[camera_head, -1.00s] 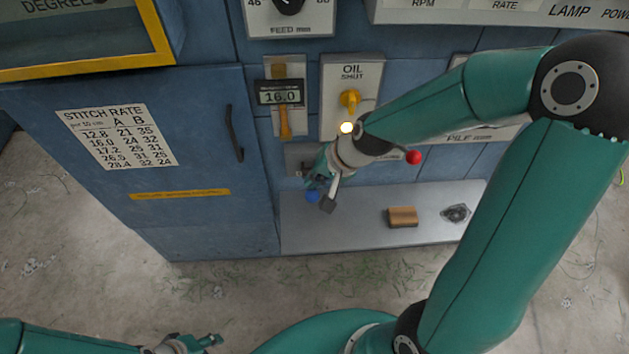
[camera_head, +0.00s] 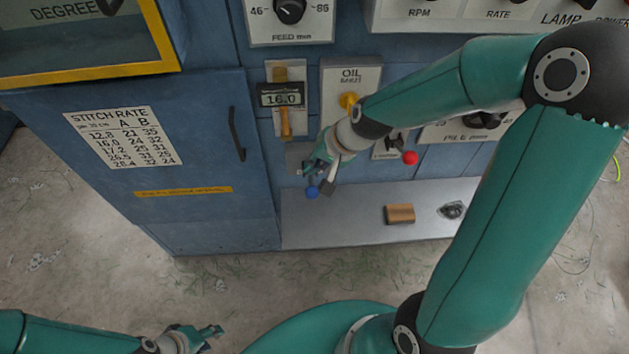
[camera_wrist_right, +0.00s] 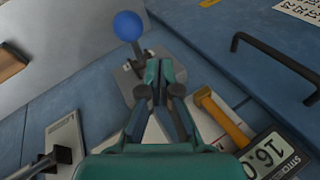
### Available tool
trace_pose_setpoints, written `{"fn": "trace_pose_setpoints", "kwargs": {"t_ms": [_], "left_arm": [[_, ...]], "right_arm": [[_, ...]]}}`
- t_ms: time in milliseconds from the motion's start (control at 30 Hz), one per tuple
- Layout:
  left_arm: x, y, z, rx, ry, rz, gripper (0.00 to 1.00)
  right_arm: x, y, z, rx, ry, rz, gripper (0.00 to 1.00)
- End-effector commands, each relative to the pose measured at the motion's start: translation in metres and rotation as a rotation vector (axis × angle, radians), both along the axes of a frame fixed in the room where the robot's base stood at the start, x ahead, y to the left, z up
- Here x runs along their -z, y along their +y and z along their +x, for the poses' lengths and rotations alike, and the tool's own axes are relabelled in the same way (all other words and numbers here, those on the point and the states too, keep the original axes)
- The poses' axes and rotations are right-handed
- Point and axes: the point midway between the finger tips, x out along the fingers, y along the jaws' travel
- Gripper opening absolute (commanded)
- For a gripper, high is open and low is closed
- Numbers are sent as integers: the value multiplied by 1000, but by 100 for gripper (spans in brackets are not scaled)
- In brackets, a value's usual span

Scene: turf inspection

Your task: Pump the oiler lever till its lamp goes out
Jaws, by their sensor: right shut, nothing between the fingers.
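A lever with a blue ball knob (camera_head: 313,191) stands out from a small grey plate on the blue cabinet; the knob also shows in the right wrist view (camera_wrist_right: 128,25). My right gripper (camera_wrist_right: 158,70) is shut and empty, with its fingertips close beside the lever's shaft; I cannot tell whether they touch. In the head view my right gripper (camera_head: 320,180) is just by the knob. My left gripper (camera_head: 205,338) is low at the left, away from the cabinet.
A red-knobbed lever (camera_head: 410,158) is right of my right wrist. A counter reading 16.0 (camera_head: 282,98) hangs above the blue-knobbed lever. A grey shelf (camera_head: 345,225) below holds a brown block (camera_head: 400,214) and a dark part (camera_head: 452,210). A door handle (camera_head: 236,134) is at left.

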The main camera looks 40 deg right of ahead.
Motion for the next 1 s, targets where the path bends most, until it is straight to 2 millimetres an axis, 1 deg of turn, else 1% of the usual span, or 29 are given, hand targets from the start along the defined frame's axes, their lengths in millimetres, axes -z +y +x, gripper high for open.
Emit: {"fn": "trace_pose_setpoints", "kwargs": {"t_ms": [33, 200, 300, 1000], "left_arm": [[-10, 0, 0, 0, 0, 0, 40], [-23, 0, 0, 0, 0, 0, 40], [-28, 0, 0, 0, 0, 0, 40], [-27, 0, 0, 0, 0, 0, 40]], "right_arm": [[-10, -1, 2, 0, 0, 0, 0], [-25, -5, 8, 0, -1, -1, 0], [-30, -7, 11, 0, 0, 0, 0], [-30, -7, 12, 0, 1, 1, 0]]}}
